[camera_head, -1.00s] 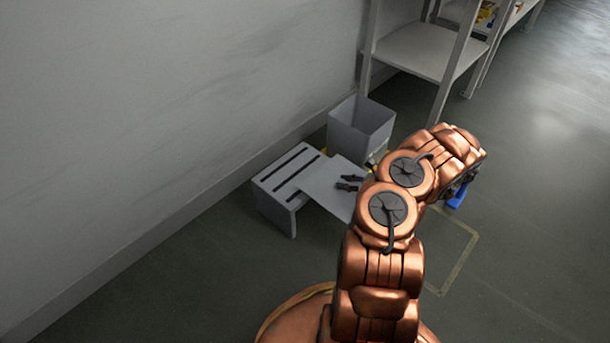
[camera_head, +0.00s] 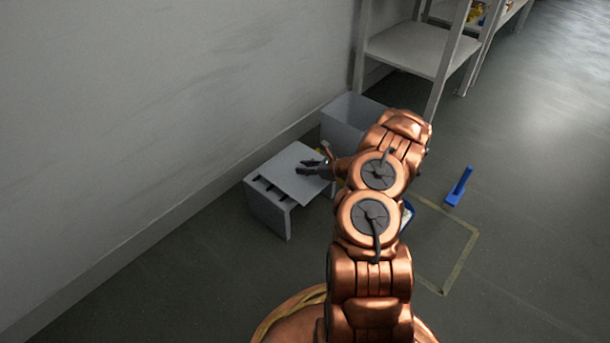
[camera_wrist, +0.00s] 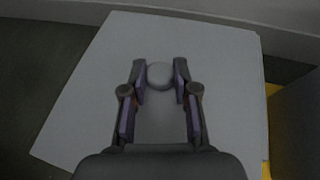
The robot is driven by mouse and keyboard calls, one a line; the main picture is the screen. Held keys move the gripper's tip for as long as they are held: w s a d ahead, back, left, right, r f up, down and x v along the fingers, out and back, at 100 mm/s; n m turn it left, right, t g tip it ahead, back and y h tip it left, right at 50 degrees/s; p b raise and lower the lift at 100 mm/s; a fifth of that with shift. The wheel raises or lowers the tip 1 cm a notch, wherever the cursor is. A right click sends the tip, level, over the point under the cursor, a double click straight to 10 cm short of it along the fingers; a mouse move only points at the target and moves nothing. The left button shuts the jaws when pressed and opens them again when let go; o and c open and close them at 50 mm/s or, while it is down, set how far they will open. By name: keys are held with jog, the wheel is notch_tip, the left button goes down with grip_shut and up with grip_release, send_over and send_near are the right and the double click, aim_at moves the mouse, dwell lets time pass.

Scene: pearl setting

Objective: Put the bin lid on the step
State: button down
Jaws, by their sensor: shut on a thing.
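The bin lid (camera_head: 289,157), a flat light-grey panel, lies over much of the step (camera_head: 266,212) in the head view. The step's slotted near edge shows beside it; I cannot tell whether they touch. My gripper (camera_head: 312,167) is over the lid. In the wrist view, the fingers of my gripper (camera_wrist: 160,80) are on both sides of the round knob of the lid (camera_wrist: 225,95), shut on it. The open grey bin (camera_head: 345,121) stands behind the step, partly hidden by my arm.
A grey shelf unit (camera_head: 408,48) stands against the wall behind the bin. A blue object (camera_head: 459,187) is on the floor at right. A yellow floor marking (camera_head: 458,263) shows right of my arm. Floor at far right is clear.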

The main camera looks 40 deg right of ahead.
jog(key=shift+f+b, duration=0.35)
jog(key=shift+f, duration=0.95)
jog(key=shift+f, duration=0.2)
jog(key=c, duration=0.9)
grip_release()
jog(key=shift+r, duration=0.15)
